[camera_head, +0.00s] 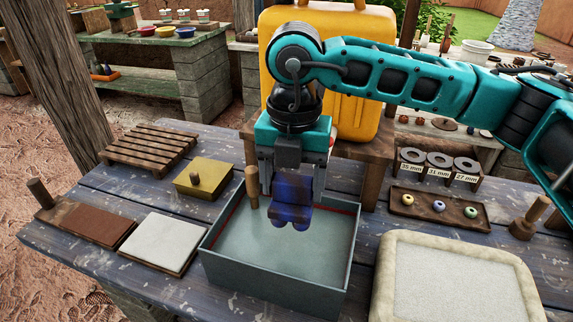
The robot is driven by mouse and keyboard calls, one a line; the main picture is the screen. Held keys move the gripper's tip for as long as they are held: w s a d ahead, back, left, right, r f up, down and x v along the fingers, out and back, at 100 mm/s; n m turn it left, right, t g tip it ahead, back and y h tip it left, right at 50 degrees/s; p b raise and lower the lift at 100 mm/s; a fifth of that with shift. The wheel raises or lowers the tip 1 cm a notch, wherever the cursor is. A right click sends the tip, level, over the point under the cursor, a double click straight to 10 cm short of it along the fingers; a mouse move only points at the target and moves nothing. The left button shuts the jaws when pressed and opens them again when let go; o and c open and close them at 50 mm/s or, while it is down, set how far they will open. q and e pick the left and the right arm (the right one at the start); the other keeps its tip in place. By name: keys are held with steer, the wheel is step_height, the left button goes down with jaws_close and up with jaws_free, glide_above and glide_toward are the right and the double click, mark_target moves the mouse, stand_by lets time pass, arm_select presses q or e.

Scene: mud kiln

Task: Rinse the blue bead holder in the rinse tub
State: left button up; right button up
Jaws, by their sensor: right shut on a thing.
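My right gripper (290,175) comes in from the right and points down over the rinse tub. It is shut on the blue bead holder (291,200). The holder is dark blue, and its lower end shows two rounded ends over the water; I cannot tell whether they touch it. The rinse tub (270,291) is a grey rectangular box with greyish water in it, at the table's front middle. A wooden peg (252,186) stands at the tub's left back side, just left of the gripper. My left gripper is not in view.
A pale-rimmed tray (385,285) of white grains stands right of the tub. A bead tray (400,209) with three beads lies behind it. Left are a white slab (160,254), a brass box (186,184) and a slatted rack (150,146). A yellow container (370,40) stands behind the gripper.

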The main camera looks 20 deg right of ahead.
steer(key=shift+s+f+b, duration=0.15)
steer(key=shift+f+b, duration=0.2)
steer(key=shift+f, duration=0.25)
steer(key=shift+f+b, duration=4.7)
steer(key=shift+f, duration=1.25)
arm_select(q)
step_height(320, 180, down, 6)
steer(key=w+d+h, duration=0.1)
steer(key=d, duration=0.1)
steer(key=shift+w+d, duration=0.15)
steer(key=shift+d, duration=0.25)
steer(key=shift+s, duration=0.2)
arm_select(e)
steer(key=shift+r, duration=0.3)
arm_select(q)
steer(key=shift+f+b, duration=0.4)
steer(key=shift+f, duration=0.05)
arm_select(e)
steer(key=shift+f, duration=0.3)
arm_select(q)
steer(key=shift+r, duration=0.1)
arm_select(e)
steer(key=shift+r, duration=0.3)
